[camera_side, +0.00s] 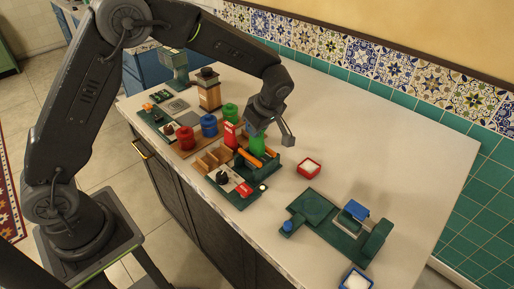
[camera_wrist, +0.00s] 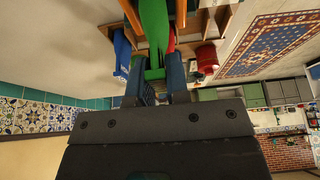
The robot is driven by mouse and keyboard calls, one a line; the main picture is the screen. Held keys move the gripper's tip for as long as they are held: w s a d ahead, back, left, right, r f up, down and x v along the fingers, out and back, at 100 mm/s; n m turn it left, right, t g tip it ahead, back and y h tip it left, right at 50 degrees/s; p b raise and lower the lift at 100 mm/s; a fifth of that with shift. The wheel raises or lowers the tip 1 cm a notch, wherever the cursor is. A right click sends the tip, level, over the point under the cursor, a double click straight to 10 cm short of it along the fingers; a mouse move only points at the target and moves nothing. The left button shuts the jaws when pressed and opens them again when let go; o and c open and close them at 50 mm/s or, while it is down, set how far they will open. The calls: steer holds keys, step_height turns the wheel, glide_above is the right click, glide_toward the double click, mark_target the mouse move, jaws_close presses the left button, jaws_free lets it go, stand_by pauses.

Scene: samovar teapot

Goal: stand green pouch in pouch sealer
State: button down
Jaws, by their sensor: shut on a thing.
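The green pouch (camera_side: 258,145) is upright under my gripper (camera_side: 259,131), which is shut on its top. In the wrist view the pouch (camera_wrist: 154,25) runs away from between the two fingers (camera_wrist: 161,80). The pouch sealer appears to be the dark green device (camera_side: 262,173) with orange bars (camera_side: 245,157), directly below and around the pouch. In the wrist view an orange bar shows on each side of the pouch. The pouch's lower end is hidden by the device, so I cannot tell whether it touches the bottom.
A small red tray (camera_side: 309,168) and a larger green machine (camera_side: 335,225) are right. The back right counter is clear.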

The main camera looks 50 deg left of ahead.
mark_target(257, 141)
steer(key=shift+f, duration=2.7)
steer(key=shift+f, duration=0.15)
steer(key=c, duration=1.1)
jaws_free()
